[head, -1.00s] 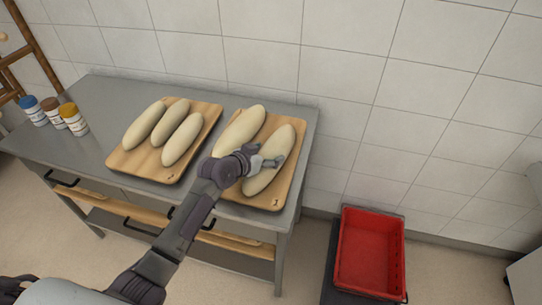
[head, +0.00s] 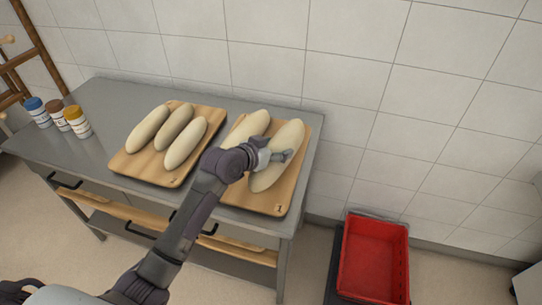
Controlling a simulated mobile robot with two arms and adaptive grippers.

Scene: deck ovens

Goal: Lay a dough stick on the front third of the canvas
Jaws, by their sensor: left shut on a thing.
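Two pale dough sticks lie at board 1 (head: 262,207), the right-hand wooden board on the steel table. My left gripper (head: 277,157) is shut on the right one, dough stick (head: 288,145), around its middle. This stick seems slightly raised off the board, but I cannot tell for certain. The other, dough stick (head: 251,126), lies beside it, partly hidden by my gripper. Three more sticks, the middle one (head: 174,128) among them, lie on board 2 (head: 134,165) to the left. The canvas is not in view. My right gripper is not in view.
The steel table (head: 100,116) stands against the tiled wall. Jars with blue (head: 33,105), brown (head: 57,108) and yellow (head: 74,116) lids stand at its left end. A red crate (head: 374,258) is on the right. A wooden rack (head: 33,42) is at the far left.

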